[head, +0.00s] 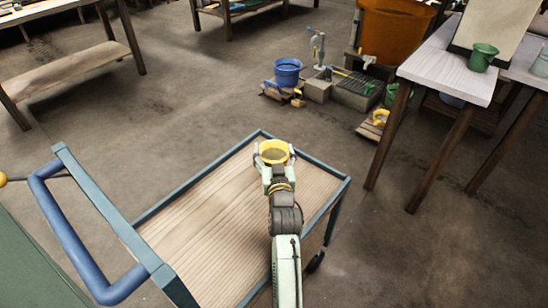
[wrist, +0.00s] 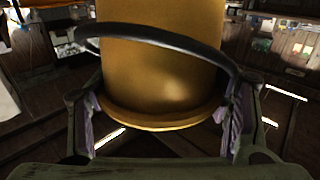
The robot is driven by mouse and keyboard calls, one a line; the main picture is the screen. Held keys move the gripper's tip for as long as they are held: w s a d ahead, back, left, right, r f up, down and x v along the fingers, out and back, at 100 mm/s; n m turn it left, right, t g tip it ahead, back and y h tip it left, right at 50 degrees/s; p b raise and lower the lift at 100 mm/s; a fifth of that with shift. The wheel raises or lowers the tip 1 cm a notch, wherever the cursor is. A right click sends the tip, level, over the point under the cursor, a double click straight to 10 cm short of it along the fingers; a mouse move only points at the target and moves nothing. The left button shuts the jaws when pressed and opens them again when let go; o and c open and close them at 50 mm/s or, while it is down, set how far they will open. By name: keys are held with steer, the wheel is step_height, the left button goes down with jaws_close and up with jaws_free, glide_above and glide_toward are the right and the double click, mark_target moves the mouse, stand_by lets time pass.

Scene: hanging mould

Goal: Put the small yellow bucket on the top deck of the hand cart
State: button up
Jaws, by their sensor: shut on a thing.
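The small yellow bucket (head: 274,152) is in my gripper (head: 273,158), over the far right end of the hand cart's wooden top deck (head: 200,215). The wrist view shows the bucket (wrist: 160,60) large, with its dark handle arching across its side. The fingers of my gripper (wrist: 162,125) press on both sides of the bucket near its rim or base band. My arm covers part of the deck. I cannot tell whether the bucket's bottom touches the deck or is above it.
The cart has a raised blue-grey edge and a blue push handle (head: 80,245) at the left. The deck left of my arm is bare. Beyond the cart, a blue bucket (head: 287,72) and pump parts stand on the floor. A table (head: 440,65) with a green cup (head: 482,57) is at the right.

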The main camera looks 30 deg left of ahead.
mark_target(273, 150)
steer(key=shift+f, duration=1.6)
steer(key=shift+f, duration=0.15)
steer(key=o, duration=2)
steer(key=shift+c, duration=0.2)
steer(key=shift+r, duration=0.2)
steer(key=v, duration=0.2)
steer(key=b+v, duration=0.1)
steer(key=v, duration=0.3)
steer(key=shift+s+d+f, duration=0.15)
steer(key=shift+s+f, duration=0.1)
steer(key=shift+s+d+r+b, duration=0.1)
steer(key=shift+s+d+b, duration=0.2)
steer(key=shift+s+d, duration=0.1)
